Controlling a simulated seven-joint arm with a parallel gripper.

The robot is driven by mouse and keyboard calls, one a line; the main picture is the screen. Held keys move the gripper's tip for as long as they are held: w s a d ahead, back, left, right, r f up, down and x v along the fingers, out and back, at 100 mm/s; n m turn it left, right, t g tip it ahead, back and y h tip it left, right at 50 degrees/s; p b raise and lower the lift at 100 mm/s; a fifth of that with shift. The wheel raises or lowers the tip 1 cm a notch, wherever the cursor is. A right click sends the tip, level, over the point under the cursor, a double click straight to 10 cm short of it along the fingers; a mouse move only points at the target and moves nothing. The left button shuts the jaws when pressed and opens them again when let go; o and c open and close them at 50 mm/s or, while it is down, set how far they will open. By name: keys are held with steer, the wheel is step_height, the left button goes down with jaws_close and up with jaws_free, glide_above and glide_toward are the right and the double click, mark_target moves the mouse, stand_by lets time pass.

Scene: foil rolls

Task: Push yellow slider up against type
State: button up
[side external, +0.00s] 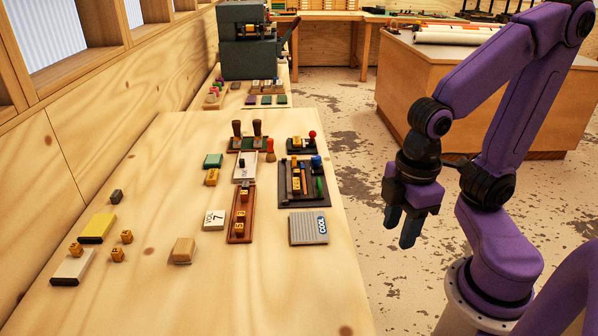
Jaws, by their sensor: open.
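My gripper (401,228) hangs open and empty to the right of the table, pointing down, well apart from everything on it. A dark tray (314,204) on the table's right side holds small gold type blocks (296,185), strips, a blue knob (317,160) and a green piece (320,187). A thin yellowish strip (304,178) stands beside the type; I cannot tell if it is the yellow slider. A long brown wooden holder (247,201) carries more gold type blocks. A larger yellow block (98,228) with a dark front edge lies at the left.
A grey "COOL" pad (303,229), a card marked 7 (214,219), a wooden block (183,250) and a white block (73,266) lie nearby. Two brown-handled stamps (247,133) and a red-knobbed piece (311,136) stand farther back. The table's front middle is clear.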

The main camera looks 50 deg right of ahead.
steer(key=w+a+r+m+t, duration=0.15)
steer(key=w+m, duration=0.45)
steer(key=w, duration=0.7)
steer(key=m+t+h, duration=0.2)
steer(key=m+h, duration=0.2)
steer(key=m, duration=1.1)
glide_above(294, 159)
steer(key=s+a, duration=0.5)
steer(key=shift+g, duration=0.25)
steer(key=x, duration=1.6)
steer(key=shift+w+a+f, duration=0.15)
steer(key=shift+f, duration=0.25)
steer(key=shift+c, duration=0.3)
jaws_close()
steer(key=shift+a, duration=0.1)
